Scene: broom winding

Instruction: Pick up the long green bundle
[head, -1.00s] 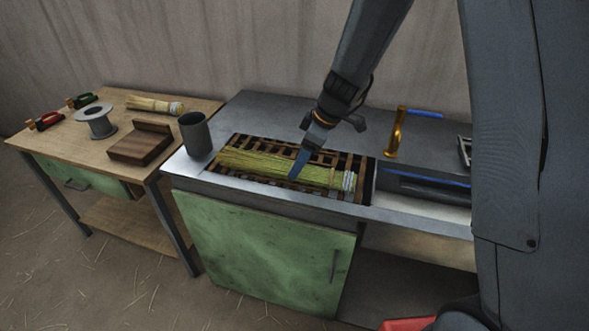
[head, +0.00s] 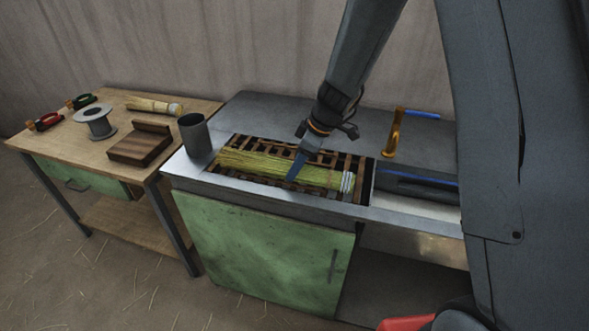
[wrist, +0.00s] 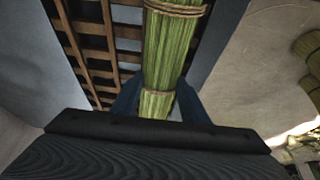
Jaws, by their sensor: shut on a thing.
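The long green bundle (head: 262,168) lies lengthwise over the slatted wooden rack set into the metal bench. Its tied, pale-banded end (head: 347,182) points right and its loose straw end points left. My gripper (head: 293,172) reaches down onto the bundle, right of its middle. In the wrist view the bundle (wrist: 174,50) runs between the two blue fingers (wrist: 160,105), which are shut on it from both sides. Twine bands show around it. I cannot tell whether the bundle is clear of the rack.
A dark grey cup (head: 194,134) stands left of the rack. The wooden side table (head: 75,139) holds a spool (head: 96,122), a wooden block (head: 140,146), a small straw bundle (head: 153,105) and hand tools.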

